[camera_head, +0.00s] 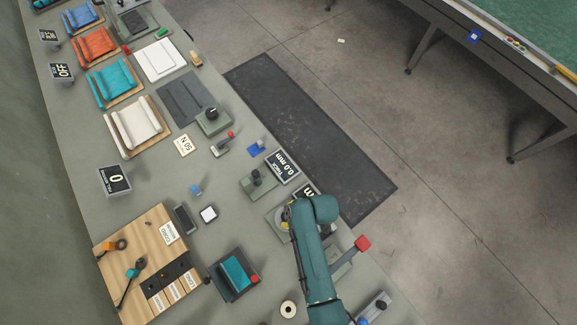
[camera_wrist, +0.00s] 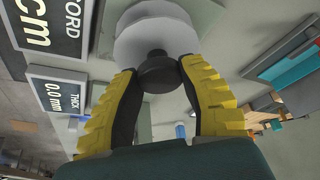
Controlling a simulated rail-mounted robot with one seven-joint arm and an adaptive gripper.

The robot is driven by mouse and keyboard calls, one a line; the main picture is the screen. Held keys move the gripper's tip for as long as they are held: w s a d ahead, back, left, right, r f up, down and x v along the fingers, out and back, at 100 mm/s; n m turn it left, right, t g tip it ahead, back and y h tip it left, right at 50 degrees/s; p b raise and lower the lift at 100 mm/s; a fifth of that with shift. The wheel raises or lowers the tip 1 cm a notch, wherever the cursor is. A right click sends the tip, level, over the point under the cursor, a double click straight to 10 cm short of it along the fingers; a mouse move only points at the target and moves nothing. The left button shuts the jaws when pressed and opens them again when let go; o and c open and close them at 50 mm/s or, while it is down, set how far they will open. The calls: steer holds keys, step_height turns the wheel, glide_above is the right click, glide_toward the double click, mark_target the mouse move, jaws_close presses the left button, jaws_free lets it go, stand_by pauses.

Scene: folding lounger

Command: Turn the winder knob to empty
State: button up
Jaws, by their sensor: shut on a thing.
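The winder knob (camera_wrist: 160,74) is a dark round knob in front of a pale round disc (camera_wrist: 150,36) in the wrist view. My gripper (camera_wrist: 159,66) has its yellow-and-black fingers on either side of the knob and is shut on it. In the head view my gripper (camera_head: 287,214) is at the winder, and my arm hides the knob there. The cord display (camera_wrist: 50,22) beside the winder shows "CORD" and "cm", with its number cut off by the frame edge. In the head view this display (camera_head: 307,191) is mostly covered by my arm.
A thickness display (camera_head: 283,167) reading 0.0 mm stands close by, beside a dark-knobbed device (camera_head: 257,184). A red-ended lever (camera_head: 362,243) is right of my arm. A wooden board (camera_head: 137,239) and a teal pad (camera_head: 236,272) lie left. The bench is crowded.

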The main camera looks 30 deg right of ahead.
steer(key=shift+s+f+n+g, duration=0.1)
steer(key=shift+f+n+g, duration=0.2)
steer(key=shift+n, duration=0.2)
steer(key=shift+r, duration=0.1)
steer(key=o, duration=1.2)
steer(key=shift+a, duration=0.1)
steer(key=shift+r, duration=0.1)
steer(key=shift+r, duration=0.35)
steer(key=v, duration=1.1)
steer(key=shift+d, duration=0.35)
